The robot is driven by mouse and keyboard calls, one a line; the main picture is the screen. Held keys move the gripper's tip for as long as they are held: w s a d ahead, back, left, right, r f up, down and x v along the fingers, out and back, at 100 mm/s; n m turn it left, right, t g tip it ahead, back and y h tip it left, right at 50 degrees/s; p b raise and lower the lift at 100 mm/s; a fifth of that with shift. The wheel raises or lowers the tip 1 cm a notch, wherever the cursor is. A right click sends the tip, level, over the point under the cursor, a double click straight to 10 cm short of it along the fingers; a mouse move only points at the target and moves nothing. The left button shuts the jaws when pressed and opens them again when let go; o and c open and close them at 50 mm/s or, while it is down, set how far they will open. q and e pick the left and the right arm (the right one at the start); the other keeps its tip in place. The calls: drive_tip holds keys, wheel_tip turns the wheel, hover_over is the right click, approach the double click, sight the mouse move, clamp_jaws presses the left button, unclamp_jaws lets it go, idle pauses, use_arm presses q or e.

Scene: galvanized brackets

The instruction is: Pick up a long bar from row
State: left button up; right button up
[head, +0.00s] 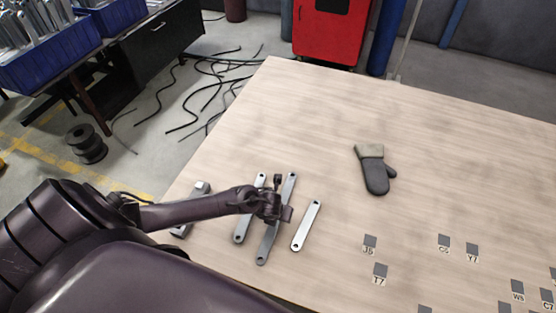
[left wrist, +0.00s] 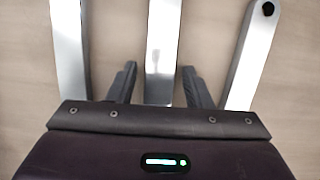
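Three long flat grey metal bars lie side by side in a row on the wooden table: a left bar (head: 241,231), a middle bar (head: 264,247) and a right bar (head: 306,226). My left gripper (head: 273,206) is over the middle bar and hides part of it. In the left wrist view, the gripper (left wrist: 159,72) is open, with one finger on each side of the middle bar (left wrist: 163,45) and gaps between. The left bar (left wrist: 68,50) and right bar (left wrist: 252,50) lie outside the fingers. The fingers' height above the table is unclear. My right gripper is not in view.
A shorter grey metal piece (head: 201,188) lies left of the row, partly behind my arm. A grey glove (head: 374,170) lies farther back. Several dark labelled squares, including one (head: 370,241), are on the right. The table's middle (head: 300,130) is clear.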

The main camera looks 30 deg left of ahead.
use_arm(q)
clamp_jaws()
drive_tip(key=shift+r, duration=0.1)
